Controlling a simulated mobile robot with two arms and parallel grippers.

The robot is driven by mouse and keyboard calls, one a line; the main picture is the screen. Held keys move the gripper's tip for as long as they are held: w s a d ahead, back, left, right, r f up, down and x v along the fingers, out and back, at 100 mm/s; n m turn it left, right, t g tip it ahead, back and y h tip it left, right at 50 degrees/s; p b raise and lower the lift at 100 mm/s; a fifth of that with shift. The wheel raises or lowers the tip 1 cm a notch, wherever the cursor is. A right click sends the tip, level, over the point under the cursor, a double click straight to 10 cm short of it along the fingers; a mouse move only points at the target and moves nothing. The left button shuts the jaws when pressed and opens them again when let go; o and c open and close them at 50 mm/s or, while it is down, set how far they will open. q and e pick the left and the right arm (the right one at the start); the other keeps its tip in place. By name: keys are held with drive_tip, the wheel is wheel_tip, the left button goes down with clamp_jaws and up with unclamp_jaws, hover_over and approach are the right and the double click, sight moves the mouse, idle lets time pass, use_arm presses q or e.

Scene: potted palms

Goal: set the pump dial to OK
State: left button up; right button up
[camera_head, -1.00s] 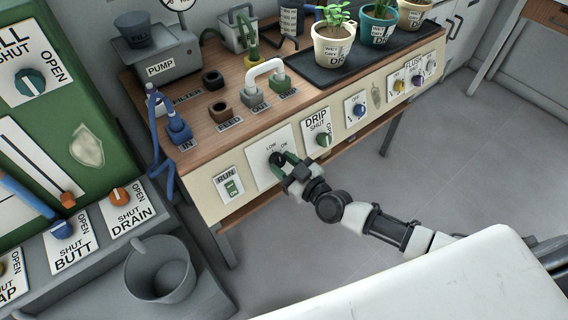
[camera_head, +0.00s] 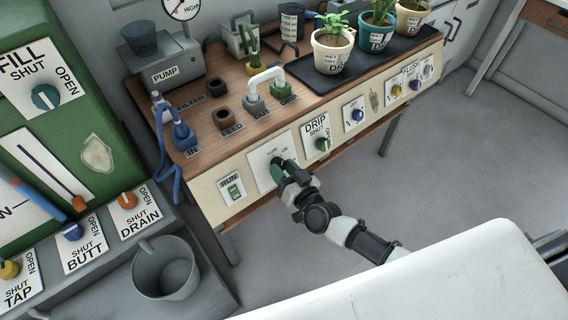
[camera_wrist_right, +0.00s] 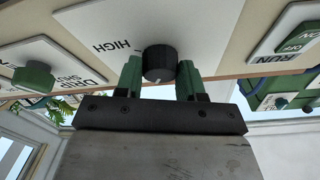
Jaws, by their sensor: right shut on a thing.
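The pump dial is a black round knob (camera_wrist_right: 158,62) on a white plate (camera_head: 264,174) on the front panel of the wooden bench. LOW and OK show on the plate in the head view; HIGH shows upside down in the right wrist view. My right gripper (camera_head: 283,168) is shut on the dial, its green fingers either side of the knob; the gripper also shows in the wrist view (camera_wrist_right: 161,80). The fingers hide part of the dial in the head view, and I cannot tell which mark it points to. My left gripper is not in view.
A RUN switch (camera_head: 233,189) is left of the dial and a green DRIP knob (camera_head: 323,144) is right of it. The grey pump (camera_head: 168,76), potted plants and blue tubing stand on the bench. A green panel and grey bucket (camera_head: 165,271) are at left.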

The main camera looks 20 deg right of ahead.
drive_tip(key=shift+a+r+m+h+p, duration=0.1)
drive_tip(key=shift+r+m+h+p, duration=0.1)
drive_tip(key=shift+m+h+p, duration=0.75)
drive_tip(key=shift+m, duration=0.85)
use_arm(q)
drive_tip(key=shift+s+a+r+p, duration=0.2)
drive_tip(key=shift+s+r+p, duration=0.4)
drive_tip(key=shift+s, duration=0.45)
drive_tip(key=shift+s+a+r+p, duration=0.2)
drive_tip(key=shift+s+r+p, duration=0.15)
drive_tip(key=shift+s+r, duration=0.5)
use_arm(e)
drive_tip(key=shift+a+f+m+h, duration=0.1)
drive_tip(key=shift+m+h, duration=0.55)
drive_tip(key=shift+m, duration=1.35)
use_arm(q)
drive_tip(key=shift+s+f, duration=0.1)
use_arm(e)
drive_tip(key=o, duration=0.9)
drive_tip(key=shift+s, duration=0.15)
use_arm(q)
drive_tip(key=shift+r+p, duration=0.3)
drive_tip(key=shift+p, duration=0.1)
use_arm(e)
drive_tip(key=s, duration=0.7)
drive_tip(key=s+d, duration=0.1)
drive_tip(key=s, duration=0.2)
drive_tip(key=shift+s+d+r, duration=0.1)
drive_tip(key=shift+s+r, duration=0.2)
drive_tip(key=shift+r, duration=0.05)
